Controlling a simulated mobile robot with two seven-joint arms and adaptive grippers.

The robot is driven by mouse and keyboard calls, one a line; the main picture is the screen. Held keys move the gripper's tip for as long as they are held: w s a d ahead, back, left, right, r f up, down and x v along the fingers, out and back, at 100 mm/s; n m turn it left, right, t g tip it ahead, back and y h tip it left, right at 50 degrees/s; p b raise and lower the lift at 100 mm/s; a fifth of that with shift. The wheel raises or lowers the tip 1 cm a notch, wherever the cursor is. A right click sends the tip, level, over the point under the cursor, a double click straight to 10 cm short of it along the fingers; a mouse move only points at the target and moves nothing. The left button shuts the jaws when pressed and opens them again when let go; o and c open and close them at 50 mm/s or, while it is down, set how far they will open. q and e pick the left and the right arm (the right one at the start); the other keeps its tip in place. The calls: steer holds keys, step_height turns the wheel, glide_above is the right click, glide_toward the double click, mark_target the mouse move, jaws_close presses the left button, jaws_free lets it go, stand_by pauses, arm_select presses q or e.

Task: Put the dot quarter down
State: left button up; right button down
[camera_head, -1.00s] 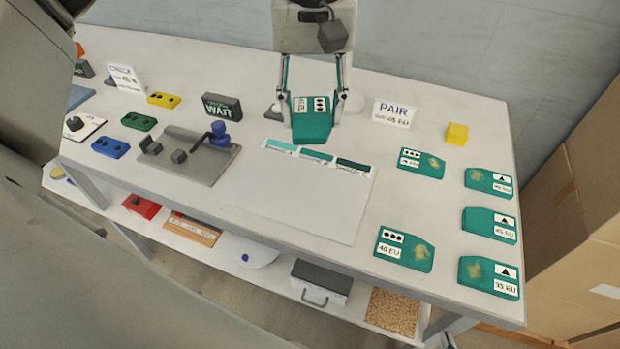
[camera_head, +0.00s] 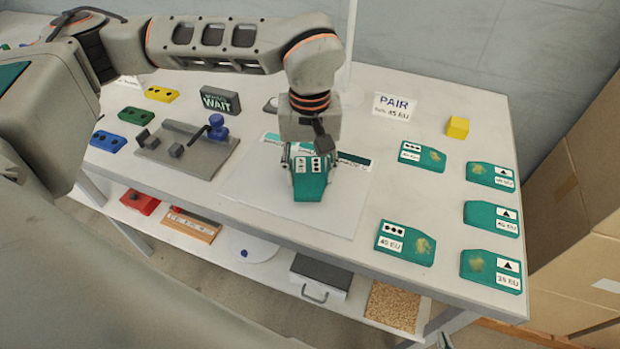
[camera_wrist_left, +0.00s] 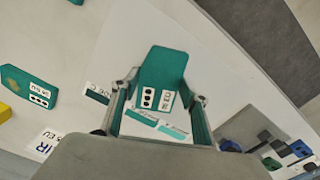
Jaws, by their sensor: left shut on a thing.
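My left gripper (camera_head: 308,178) is shut on a teal quarter (camera_head: 311,190) with a dot label. It holds this quarter over the white sheet (camera_head: 250,190), in front of the sheet's green-shaded strips. The quarter also shows between the fingers in the left wrist view (camera_wrist_left: 165,65), label towards the gripper. I cannot tell whether it touches the sheet. Two more dot-labelled teal quarters lie on the table, one at the back (camera_head: 422,156) and one at the front (camera_head: 405,243).
Several triangle-labelled teal quarters (camera_head: 491,219) line the right edge. A PAIR sign (camera_head: 396,106) and a yellow block (camera_head: 458,126) stand behind. A grey fixture (camera_head: 190,152) and a WAIT sign (camera_head: 221,101) are to the left.

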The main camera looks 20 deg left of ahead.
mark_target(310, 178)
arm_select(q)
steer(key=shift+f, duration=1.25)
steer(key=shift+f, duration=0.1)
steer(key=o, duration=1)
steer(key=shift+o, duration=0.2)
step_height(310, 178, up, 12)
